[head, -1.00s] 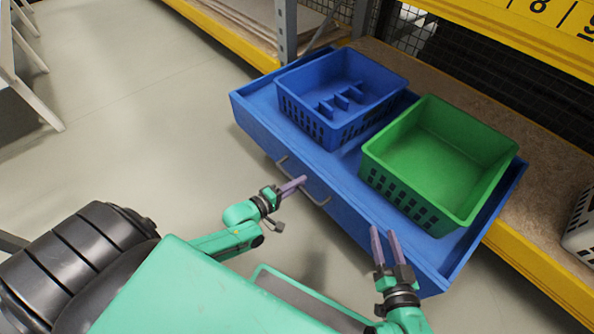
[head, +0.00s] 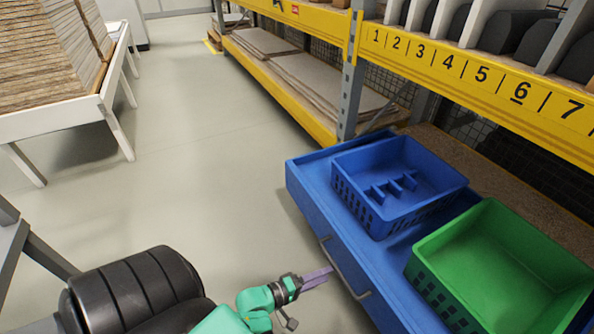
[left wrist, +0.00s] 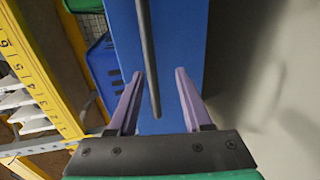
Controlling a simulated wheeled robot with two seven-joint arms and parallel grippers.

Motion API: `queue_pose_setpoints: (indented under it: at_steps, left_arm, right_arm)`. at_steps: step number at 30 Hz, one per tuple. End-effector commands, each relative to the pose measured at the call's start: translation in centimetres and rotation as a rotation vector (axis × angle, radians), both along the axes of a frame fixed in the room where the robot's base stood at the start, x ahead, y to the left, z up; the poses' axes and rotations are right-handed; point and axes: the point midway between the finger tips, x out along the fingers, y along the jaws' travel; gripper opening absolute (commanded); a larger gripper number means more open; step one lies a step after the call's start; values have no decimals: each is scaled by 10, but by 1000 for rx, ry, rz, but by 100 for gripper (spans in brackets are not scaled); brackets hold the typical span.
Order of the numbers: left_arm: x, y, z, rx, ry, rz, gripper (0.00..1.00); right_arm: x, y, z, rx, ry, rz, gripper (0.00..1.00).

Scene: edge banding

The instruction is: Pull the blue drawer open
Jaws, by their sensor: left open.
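The blue drawer (head: 312,201) stands out from the yellow shelf at the right of the head view. Its grey bar handle (head: 344,268) is on the front face. A blue basket (head: 440,180) and a green basket (head: 500,255) sit in the drawer. My left gripper (head: 318,279) is in front of the drawer, just left of the handle. In the left wrist view, its two purple fingers (left wrist: 157,95) are apart, and the handle (left wrist: 147,50) runs between their directions against the drawer front (left wrist: 180,40). It is open and not closed on the handle. My right gripper is out of view.
Yellow shelving (head: 450,65) with a numbered beam rises behind the drawer. A grey post (head: 352,95) stands at the drawer's far end. A white table (head: 65,120) with stacked boards is at the left. The floor (head: 200,190) between is clear.

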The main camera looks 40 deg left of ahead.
Motion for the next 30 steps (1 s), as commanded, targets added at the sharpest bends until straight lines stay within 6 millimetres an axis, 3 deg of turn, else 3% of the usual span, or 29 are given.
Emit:
queue_pose_setpoints:
  at_steps: [5,12,18,22,30]
  left_arm:
    - [-18,7,6,1,4,0,49]
    - [-82,32,22,3,3,0,49]
    - [-124,49,30,3,-3,0,49]
    - [-134,52,32,2,-6,0,49]
    - [-134,53,31,2,-6,0,50]
  right_arm:
    - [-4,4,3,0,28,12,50]
    - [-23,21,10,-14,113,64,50]
    - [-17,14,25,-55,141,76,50]
    - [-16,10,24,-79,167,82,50]
    - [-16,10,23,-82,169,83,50]
